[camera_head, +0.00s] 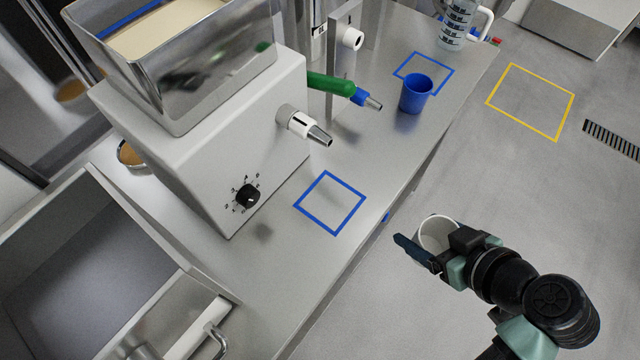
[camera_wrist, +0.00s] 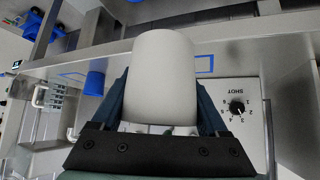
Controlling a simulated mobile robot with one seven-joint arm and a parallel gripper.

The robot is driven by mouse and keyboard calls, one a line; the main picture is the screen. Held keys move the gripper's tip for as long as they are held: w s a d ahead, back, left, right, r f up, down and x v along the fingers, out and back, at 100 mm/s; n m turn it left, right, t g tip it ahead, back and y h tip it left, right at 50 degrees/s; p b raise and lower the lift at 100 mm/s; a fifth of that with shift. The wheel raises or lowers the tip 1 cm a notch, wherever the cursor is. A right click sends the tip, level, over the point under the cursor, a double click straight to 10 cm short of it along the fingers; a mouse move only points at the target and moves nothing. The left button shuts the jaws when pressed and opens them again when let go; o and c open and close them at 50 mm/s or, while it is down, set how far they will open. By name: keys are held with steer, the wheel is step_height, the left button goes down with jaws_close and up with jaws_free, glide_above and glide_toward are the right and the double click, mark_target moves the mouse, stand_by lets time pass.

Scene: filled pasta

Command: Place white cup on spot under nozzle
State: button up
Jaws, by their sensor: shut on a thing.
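The white cup (camera_head: 436,233) is between the fingers of my gripper (camera_head: 422,250), off the counter's front edge at the lower right in the head view. In the wrist view the white cup (camera_wrist: 162,80) fills the middle, with a dark blue finger of my gripper (camera_wrist: 162,100) on each side. The gripper is shut on it. The nozzle (camera_head: 318,134) sticks out of the white machine (camera_head: 215,150). A blue square outline (camera_head: 347,187) is marked on the counter in front of and below this nozzle, and its inside is bare.
A blue cup (camera_head: 416,94) stands at another blue square (camera_head: 448,80) farther back, near a green and blue nozzle (camera_head: 370,100). A clear measuring jug (camera_head: 455,25) stands at the counter's far end. The steel counter (camera_head: 300,262) has its front edge between my gripper and the blue square.

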steer(key=shift+r, duration=0.4)
steer(key=shift+w+a+r+n, duration=0.15)
steer(key=shift+w+a+n, duration=0.05)
steer(key=shift+a+n, duration=0.1)
steer(key=w+a+p, duration=0.1)
steer(key=w+a, duration=0.2)
steer(key=a, duration=0.2)
steer(key=w+a+f+p, duration=0.1)
steer(key=w+a+p, duration=0.1)
steer(key=w+a, duration=0.2)
steer(key=w+a+f+p, duration=0.1)
steer(key=w+a, duration=0.3)
steer(key=a, duration=0.2)
steer(key=shift+a+p, duration=0.1)
steer(key=shift+p, duration=0.2)
steer(key=shift+w+a+f+p, duration=0.1)
steer(key=shift+f+p, duration=0.2)
steer(key=shift+f, duration=1)
steer(key=shift+a+f+p, duration=0.1)
steer(key=shift+f+p, duration=0.15)
steer(key=shift+f, duration=1)
steer(key=shift+f, duration=0.1)
steer(key=o, duration=1.4)
steer(key=shift+c, duration=0.2)
